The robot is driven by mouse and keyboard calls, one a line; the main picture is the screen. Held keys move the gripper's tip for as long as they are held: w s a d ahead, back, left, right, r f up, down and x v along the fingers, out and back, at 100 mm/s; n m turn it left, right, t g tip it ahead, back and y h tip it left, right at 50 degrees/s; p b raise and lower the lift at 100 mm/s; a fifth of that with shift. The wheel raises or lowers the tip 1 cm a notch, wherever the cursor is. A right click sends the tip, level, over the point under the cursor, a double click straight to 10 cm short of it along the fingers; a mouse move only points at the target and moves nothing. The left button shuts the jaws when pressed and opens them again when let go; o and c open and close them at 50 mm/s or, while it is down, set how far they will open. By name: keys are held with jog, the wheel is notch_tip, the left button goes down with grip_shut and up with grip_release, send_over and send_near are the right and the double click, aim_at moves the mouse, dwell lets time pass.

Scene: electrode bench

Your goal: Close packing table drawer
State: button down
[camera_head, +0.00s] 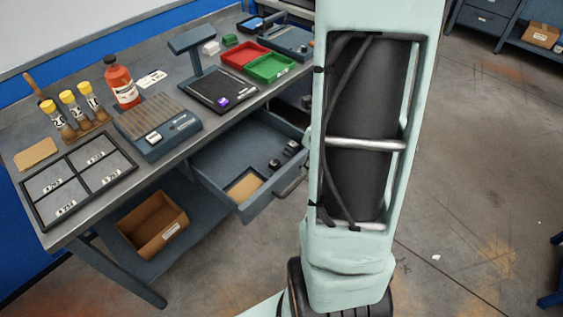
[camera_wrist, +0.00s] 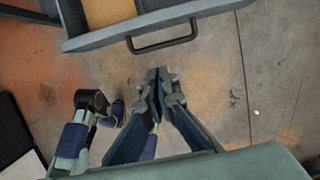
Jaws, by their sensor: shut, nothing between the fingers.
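The packing table's blue-grey drawer (camera_head: 222,185) is pulled out below the tabletop in the head view. A tan pad and several small dark items lie in it. Its handle (camera_head: 291,182) is partly hidden behind my arm. In the wrist view the drawer front (camera_wrist: 95,40) crosses the top, with the dark bar handle (camera_wrist: 163,40) standing out from it. My gripper (camera_wrist: 160,74) is shut and empty. In that view its fingertips appear just below the handle, apart from it. My gripper is hidden in the head view.
The table (camera_head: 192,149) holds trays, bottles, a scale and devices. A cardboard box (camera_head: 152,224) sits on the lower shelf. Bare concrete floor (camera_head: 470,210) lies open to the right. Another bench with a box (camera_head: 541,35) stands at the far right.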

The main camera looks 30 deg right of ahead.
jog(key=b, duration=0.5)
send_near(290, 174)
jog(key=s+a+f, duration=0.1)
jog(key=s+f, duration=0.4)
jog(key=f, duration=0.1)
jog(key=w, duration=0.1)
jog(key=w+a, duration=0.1)
jog(key=w, duration=0.1)
jog(key=shift+w+a+r+p, duration=0.15)
jog(key=shift+w+r+p, duration=0.1)
jog(key=shift+p, duration=0.15)
jog(key=shift+w+a, duration=0.15)
jog(key=shift+w, duration=0.3)
